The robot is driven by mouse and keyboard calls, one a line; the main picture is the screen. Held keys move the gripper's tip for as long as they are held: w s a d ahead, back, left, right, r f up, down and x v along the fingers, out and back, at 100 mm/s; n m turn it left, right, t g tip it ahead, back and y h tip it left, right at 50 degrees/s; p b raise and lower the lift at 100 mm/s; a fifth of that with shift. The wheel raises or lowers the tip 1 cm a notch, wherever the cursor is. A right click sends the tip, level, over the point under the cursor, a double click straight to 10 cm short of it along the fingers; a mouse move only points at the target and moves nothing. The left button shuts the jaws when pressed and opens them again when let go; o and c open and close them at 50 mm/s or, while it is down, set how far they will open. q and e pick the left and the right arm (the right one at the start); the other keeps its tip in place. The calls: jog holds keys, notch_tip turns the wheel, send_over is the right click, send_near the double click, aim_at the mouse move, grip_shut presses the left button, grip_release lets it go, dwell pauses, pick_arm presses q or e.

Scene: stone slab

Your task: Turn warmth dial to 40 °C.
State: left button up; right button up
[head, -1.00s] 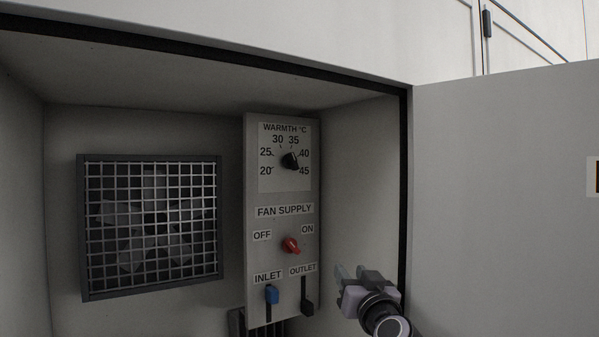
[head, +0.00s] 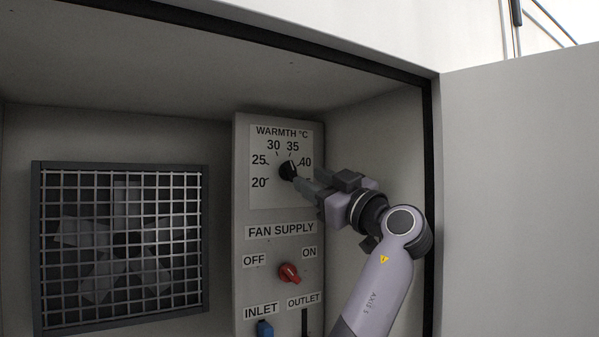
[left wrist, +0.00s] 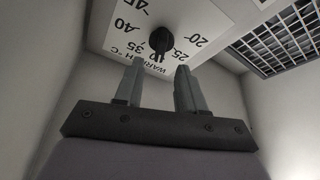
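The black warmth dial (head: 287,170) is on a white scale plate (head: 266,198) at the top of the grey control panel, marked from 20 to 45. The 45 mark is hidden behind my gripper in the head view. I cannot tell clearly which mark the dial points to. My left gripper (head: 302,178) reaches in from the right, its fingertips close to the dial. In the left wrist view, its two fingers (left wrist: 160,78) are apart, with the dial (left wrist: 160,40) just beyond and between their tips. I cannot tell whether they touch it. My right gripper is not in view.
Below the dial are a red fan supply knob (head: 289,272) and a blue inlet slider (head: 265,328). A grilled fan (head: 125,245) is left of the panel. The cabinet's side wall and open door (head: 515,200) are to the right.

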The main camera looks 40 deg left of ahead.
aim_at(294, 170)
pick_arm(q)
jog(key=p+x, duration=0.1)
jog(key=x, duration=0.4)
jog(key=shift+a, duration=0.1)
grip_shut()
